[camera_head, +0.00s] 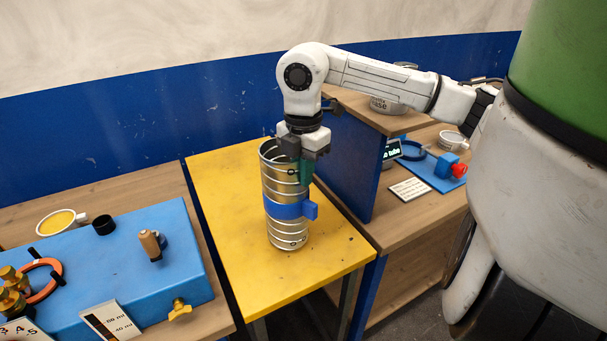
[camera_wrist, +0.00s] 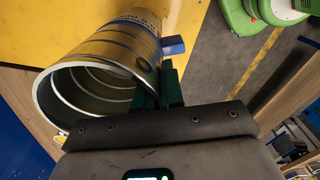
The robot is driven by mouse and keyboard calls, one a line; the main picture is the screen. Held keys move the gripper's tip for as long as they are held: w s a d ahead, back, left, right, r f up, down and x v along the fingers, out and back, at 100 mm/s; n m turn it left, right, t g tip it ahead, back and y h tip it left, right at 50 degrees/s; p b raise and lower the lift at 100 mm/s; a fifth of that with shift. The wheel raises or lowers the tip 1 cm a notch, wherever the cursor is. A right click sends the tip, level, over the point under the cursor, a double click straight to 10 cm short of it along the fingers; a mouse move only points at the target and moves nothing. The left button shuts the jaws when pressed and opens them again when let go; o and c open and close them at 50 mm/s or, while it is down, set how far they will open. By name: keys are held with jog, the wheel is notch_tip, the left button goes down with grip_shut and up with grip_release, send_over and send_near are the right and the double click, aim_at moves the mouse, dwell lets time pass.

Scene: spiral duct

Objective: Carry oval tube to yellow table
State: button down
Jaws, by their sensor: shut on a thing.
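The oval tube (camera_head: 284,226) is a silver ribbed metal duct with a blue band and a blue tab around its middle. It stands upright on or just above the yellow table (camera_head: 235,253); I cannot tell whether its base touches. My gripper (camera_head: 303,168) is shut on the upper right wall of the tube, with green fingers. In the wrist view the tube (camera_wrist: 95,85) shows its open end and inner ribs, and my gripper (camera_wrist: 160,95) pinches its rim. The yellow table (camera_wrist: 62,25) lies beyond it.
A blue panel (camera_head: 345,165) stands between the yellow table and a wooden bench (camera_head: 400,225) on the right. A blue box (camera_head: 185,235) with fittings sits on the left bench. The front part of the yellow table is clear.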

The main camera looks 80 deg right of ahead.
jog(key=shift+f, duration=0.85)
jog(key=shift+f, duration=0.15)
jog(key=c, duration=1.3)
grip_release()
jog(key=shift+s, duration=0.1)
jog(key=shift+o, duration=0.2)
jog(key=shift+r+p, duration=0.3)
jog(key=shift+p, duration=0.05)
notch_tip(320, 180, up, 12)
jog(key=b, duration=0.3)
jog(key=shift+f, duration=0.1)
